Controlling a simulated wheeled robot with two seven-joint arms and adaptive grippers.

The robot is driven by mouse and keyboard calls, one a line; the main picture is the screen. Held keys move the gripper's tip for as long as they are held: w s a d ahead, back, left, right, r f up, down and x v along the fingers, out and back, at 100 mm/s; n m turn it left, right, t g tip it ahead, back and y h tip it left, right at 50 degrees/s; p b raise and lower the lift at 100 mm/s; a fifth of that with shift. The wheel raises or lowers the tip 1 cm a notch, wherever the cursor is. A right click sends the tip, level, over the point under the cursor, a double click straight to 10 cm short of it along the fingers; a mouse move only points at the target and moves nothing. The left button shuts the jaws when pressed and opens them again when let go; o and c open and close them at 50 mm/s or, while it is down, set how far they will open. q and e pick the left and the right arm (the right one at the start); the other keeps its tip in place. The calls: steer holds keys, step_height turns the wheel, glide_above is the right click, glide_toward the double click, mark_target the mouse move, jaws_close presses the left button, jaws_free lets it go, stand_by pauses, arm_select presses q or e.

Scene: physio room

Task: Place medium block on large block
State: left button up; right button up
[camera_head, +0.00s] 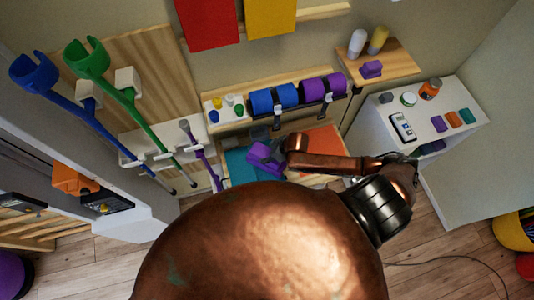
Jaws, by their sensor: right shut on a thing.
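My right arm comes in from the right, and its gripper (283,152) is shut on a purple block (263,157). The block is tilted and sits over a low surface with a teal area (240,166) and an orange area (319,142). My arm hides part of that surface, and I cannot tell whether the block touches it. Another purple block (371,69) rests on the wooden wall shelf at the upper right. I cannot tell for sure which blocks are the medium and the large one. My left gripper is not in view.
A wooden shelf above the held block bears blue (273,98) and purple (322,89) rolls. Blue (88,110) and green (125,101) crutches stand at the left. A white cabinet (462,146) at the right bears a bottle, a jar, a device and small coloured blocks.

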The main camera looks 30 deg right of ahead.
steer(key=shift+f, duration=0.15)
steer(key=o, duration=1.2)
steer(key=b+v, duration=0.1)
steer(key=v, duration=1.1)
steer(key=shift+d+r, duration=0.1)
steer(key=shift+r, duration=0.1)
